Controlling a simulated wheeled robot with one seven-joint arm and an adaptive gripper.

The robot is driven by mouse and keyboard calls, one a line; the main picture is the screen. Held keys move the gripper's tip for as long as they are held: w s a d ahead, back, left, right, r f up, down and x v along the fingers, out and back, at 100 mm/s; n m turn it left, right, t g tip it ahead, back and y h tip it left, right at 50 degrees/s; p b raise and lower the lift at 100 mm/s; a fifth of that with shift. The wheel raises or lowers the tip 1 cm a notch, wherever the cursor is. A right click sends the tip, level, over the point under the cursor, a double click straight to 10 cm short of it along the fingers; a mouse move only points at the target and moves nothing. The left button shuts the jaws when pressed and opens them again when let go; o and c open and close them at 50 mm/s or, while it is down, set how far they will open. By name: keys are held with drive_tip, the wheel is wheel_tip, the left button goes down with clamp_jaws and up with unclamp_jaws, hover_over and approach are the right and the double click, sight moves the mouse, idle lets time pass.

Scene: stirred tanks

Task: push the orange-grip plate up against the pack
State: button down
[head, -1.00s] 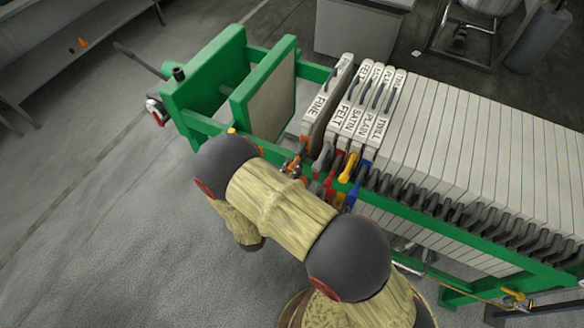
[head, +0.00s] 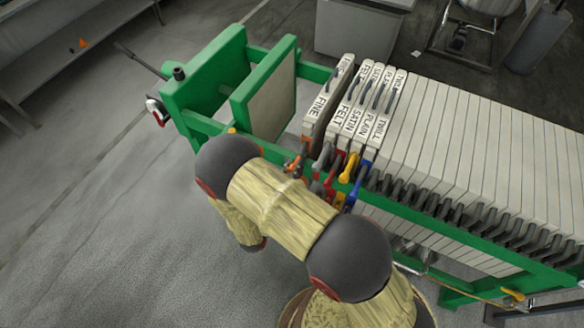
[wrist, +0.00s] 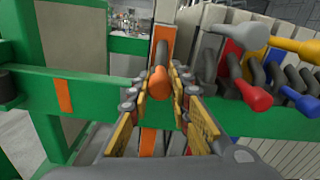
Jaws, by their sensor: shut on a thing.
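The orange-grip plate (head: 321,106), labelled FINE, hangs upright on the green frame, just left of the pack (head: 480,130). In the head view my arm partly hides the gripper (head: 293,166).
Grey (wrist: 245,38), red (wrist: 255,97), yellow (wrist: 295,45) and blue (wrist: 300,100) grips stick out right of my gripper. A green rail (wrist: 80,90) crosses behind the fingers. Left of the plate is open space up to a green-edged end plate (head: 265,95).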

drive_tip(key=shift+s+d+f, duration=0.1)
drive_tip(key=shift+s+d, duration=0.25)
drive_tip(key=shift+d, duration=0.3)
drive_tip(key=shift+s+d, duration=0.4)
drive_tip(key=shift+d, duration=0.2)
drive_tip(key=shift+s+d+f, duration=0.1)
drive_tip(key=shift+s+d, duration=0.25)
drive_tip(key=shift+d, duration=0.3)
drive_tip(key=c, duration=1.7)
unclamp_jaws()
drive_tip(key=shift+r, duration=0.1)
drive_tip(key=shift+o, duration=0.4)
drive_tip(key=shift+a, duration=0.1)
drive_tip(key=v, duration=1.2)
